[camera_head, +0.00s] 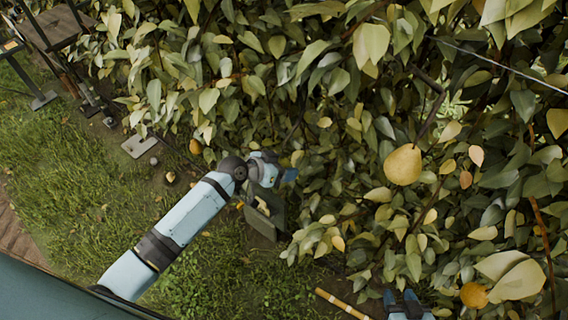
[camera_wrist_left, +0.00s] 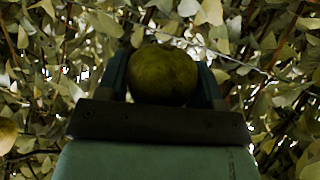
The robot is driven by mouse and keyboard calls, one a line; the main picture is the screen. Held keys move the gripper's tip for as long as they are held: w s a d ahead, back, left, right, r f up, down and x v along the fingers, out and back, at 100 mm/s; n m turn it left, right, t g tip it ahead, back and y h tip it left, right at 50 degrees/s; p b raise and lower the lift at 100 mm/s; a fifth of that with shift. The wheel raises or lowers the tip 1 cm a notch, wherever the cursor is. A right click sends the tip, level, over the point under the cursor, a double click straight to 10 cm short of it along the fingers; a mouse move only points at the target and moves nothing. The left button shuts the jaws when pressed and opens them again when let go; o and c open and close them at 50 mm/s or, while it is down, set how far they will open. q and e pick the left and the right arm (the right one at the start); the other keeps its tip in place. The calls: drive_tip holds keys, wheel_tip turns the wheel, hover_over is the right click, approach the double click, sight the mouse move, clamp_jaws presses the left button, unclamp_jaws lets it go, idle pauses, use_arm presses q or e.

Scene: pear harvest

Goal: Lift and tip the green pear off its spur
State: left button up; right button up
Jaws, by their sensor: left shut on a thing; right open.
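The green pear (camera_wrist_left: 163,76) sits between the two fingers of my left gripper (camera_wrist_left: 166,88) in the left wrist view, with a finger on each side. My left gripper is shut on it. In the head view my left gripper (camera_head: 287,175) reaches into the leaf wall, and I cannot make out the green pear there. Its spur and stem are not clear in either view. My right gripper (camera_head: 401,298) shows at the bottom edge of the head view, open, low against the leaves.
A large yellow pear (camera_head: 403,165) hangs right of centre. An orange-yellow fruit (camera_head: 474,295) hangs at the lower right. A wire (camera_head: 500,66) crosses the upper right. A wooden stick (camera_head: 341,303) lies near the bottom. Dense leaves surround my left gripper; open grass (camera_head: 70,190) lies left.

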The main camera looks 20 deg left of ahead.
use_arm(q)
drive_tip(key=shift+s+g, duration=0.2)
drive_tip(key=shift+g, duration=0.1)
drive_tip(key=shift+s+d+r+n+g, duration=0.2)
drive_tip(key=shift+s+n+g, duration=0.3)
drive_tip(key=shift+g, duration=0.2)
drive_tip(key=shift+s+d+r+n+g, duration=0.1)
drive_tip(key=shift+s+r+n+g, duration=0.1)
drive_tip(key=shift+s+n+g, duration=0.25)
drive_tip(key=shift+s+d+r+n+g, duration=0.1)
drive_tip(key=shift+s+r+n+g, duration=0.2)
drive_tip(key=shift+g, duration=0.35)
